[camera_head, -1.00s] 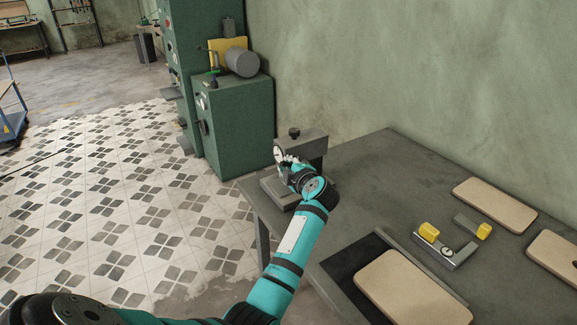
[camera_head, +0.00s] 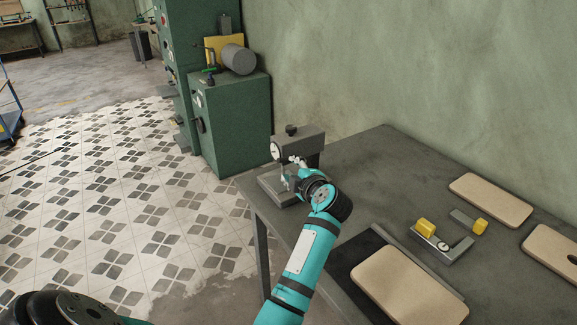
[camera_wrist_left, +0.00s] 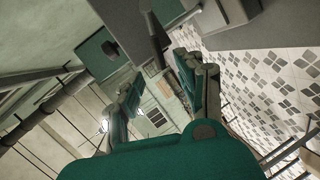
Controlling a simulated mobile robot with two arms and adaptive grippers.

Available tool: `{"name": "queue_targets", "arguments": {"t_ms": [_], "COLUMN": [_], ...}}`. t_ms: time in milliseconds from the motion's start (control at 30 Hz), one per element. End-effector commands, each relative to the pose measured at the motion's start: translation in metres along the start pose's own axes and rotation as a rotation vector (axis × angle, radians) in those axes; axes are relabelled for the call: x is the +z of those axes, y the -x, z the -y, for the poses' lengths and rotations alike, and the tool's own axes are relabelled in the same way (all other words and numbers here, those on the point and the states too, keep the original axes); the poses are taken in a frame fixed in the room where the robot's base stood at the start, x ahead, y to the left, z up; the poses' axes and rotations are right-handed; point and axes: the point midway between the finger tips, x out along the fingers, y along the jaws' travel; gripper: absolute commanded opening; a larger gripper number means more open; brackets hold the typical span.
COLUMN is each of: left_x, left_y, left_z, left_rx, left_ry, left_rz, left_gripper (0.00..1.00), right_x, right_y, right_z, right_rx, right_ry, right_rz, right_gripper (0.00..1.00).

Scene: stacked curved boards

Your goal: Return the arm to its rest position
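My left arm (camera_head: 309,247) reaches up from the bottom of the head view over the table's left side. My left gripper (camera_head: 291,176) is in front of the grey dial-gauge stand (camera_head: 300,143), close to its base; whether they touch I cannot tell. In the left wrist view the two fingers of the gripper (camera_wrist_left: 163,92) stand apart with nothing visible held between them. My right gripper is in neither view.
The grey table (camera_head: 365,160) holds a wooden board on a dark tray (camera_head: 345,262), a clamp-like fixture with yellow knobs (camera_head: 440,245), and two more boards (camera_head: 491,199) (camera_head: 553,255). A green cabinet (camera_head: 232,125) stands behind. Tiled floor (camera_head: 120,220) at left is open.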

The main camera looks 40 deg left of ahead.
Motion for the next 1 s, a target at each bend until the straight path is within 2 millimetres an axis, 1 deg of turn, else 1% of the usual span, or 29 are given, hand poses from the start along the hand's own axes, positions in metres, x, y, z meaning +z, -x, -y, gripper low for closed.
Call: {"name": "queue_targets", "arguments": {"t_ms": [100, 200, 633, 733, 767, 867, 900, 967, 1000], "left_x": [0.0, 0.0, -0.001, -0.003, -0.006, -0.015, -0.018, -0.018, -0.013], "left_y": [0.01, 0.013, 0.012, 0.013, 0.014, 0.024, 0.034, 0.056, 0.077], "left_z": [0.0, 0.0, 0.0, -0.004, -0.008, -0.03, -0.042, -0.06, -0.069], "left_rx": [-0.001, -0.001, 0.0, 0.036, 0.066, 0.254, 0.362, 0.544, 0.666], "left_ry": [0.0, -0.001, -0.001, -0.004, -0.006, -0.036, -0.06, -0.117, -0.17], "left_rz": [-0.001, -0.001, -0.001, -0.003, -0.005, 0.002, 0.016, 0.06, 0.106], "left_gripper": [0.38, 0.38, 0.38, 0.38, 0.38, 0.38, 0.38, 0.38, 0.38], "right_x": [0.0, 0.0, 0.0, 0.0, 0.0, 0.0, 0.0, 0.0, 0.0], "right_y": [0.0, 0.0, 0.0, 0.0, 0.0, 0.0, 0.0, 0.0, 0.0], "right_z": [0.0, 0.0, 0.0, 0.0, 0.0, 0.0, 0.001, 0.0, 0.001], "right_rx": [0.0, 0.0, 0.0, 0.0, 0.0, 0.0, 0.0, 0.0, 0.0], "right_ry": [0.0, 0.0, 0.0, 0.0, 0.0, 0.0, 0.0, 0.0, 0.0], "right_rz": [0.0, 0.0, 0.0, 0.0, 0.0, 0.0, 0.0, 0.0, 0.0], "right_gripper": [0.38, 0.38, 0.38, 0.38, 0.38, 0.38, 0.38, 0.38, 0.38]}}
